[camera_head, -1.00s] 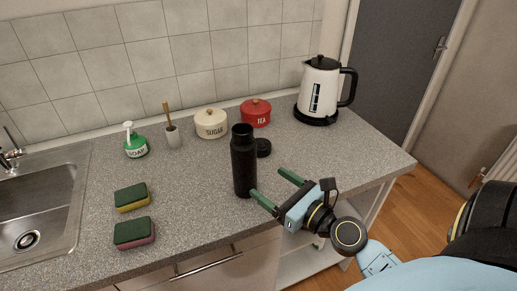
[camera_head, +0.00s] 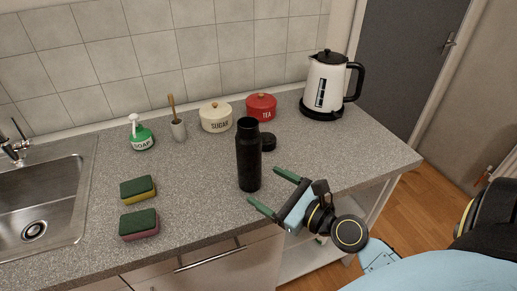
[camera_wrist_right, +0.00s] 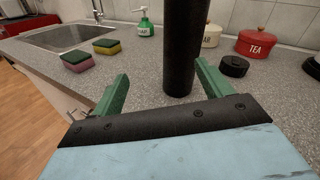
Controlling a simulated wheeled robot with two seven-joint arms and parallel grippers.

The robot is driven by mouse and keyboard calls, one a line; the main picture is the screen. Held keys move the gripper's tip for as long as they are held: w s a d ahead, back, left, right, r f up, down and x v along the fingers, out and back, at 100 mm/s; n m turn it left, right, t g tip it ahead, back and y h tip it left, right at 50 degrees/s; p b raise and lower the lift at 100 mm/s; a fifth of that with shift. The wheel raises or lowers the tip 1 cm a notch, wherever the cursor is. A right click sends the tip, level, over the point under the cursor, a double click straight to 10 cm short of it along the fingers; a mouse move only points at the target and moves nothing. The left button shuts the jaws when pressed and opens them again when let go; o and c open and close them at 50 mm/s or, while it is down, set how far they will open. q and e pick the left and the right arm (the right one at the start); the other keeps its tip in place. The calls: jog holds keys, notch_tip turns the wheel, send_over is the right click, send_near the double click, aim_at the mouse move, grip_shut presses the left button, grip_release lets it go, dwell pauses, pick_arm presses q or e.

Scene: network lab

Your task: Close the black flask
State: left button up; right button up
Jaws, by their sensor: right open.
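The black flask (camera_head: 249,160) stands upright on the grey speckled counter, its top open. It also shows in the right wrist view (camera_wrist_right: 184,50), beyond the fingertips and roughly between them. A round black lid (camera_head: 268,142) lies on the counter just behind and right of the flask; in the right wrist view the lid (camera_wrist_right: 234,66) is to the right of the flask. My right gripper (camera_head: 275,190) is open and empty, its green fingers in front and to the right of the flask, near the counter's front edge. My left gripper is not in view.
A cream sugar pot (camera_head: 216,117), a red tea pot (camera_head: 261,107) and a white kettle (camera_head: 325,85) stand behind. A soap bottle (camera_head: 142,138), a brush holder (camera_head: 178,131), two sponges (camera_head: 139,224) and a sink (camera_head: 40,205) are left.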

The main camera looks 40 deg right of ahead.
jog(key=s+a+f+n+g+y, duration=0.1)
jog(key=s+a+f+n+g, duration=0.35)
jog(key=n, duration=0.65)
jog(key=s+a+f+n+g+y, duration=0.1)
jog(key=s+a+f+n+g, duration=0.25)
jog(key=a+n, duration=0.45)
jog(key=s+d+f+n+g+h, duration=0.2)
jog(key=s+f+n, duration=0.25)
jog(key=f, duration=0.55)
jog(key=s+d+f+n+g+h, duration=0.25)
jog(key=f+n, duration=0.25)
jog(key=f, duration=0.6)
jog(key=s+d+f+n+g+h, duration=0.2)
jog(key=s+f+n, duration=0.2)
jog(key=f, duration=0.6)
jog(key=s+d+f+g, duration=0.1)
jog(key=s+d+f, duration=0.1)
jog(key=s+f, duration=0.9)
jog(key=s, duration=0.3)
jog(key=shift+s+d+f, duration=0.2)
jog(key=shift+d+f, duration=0.1)
jog(key=shift+d, duration=0.05)
jog(key=shift+n, duration=0.25)
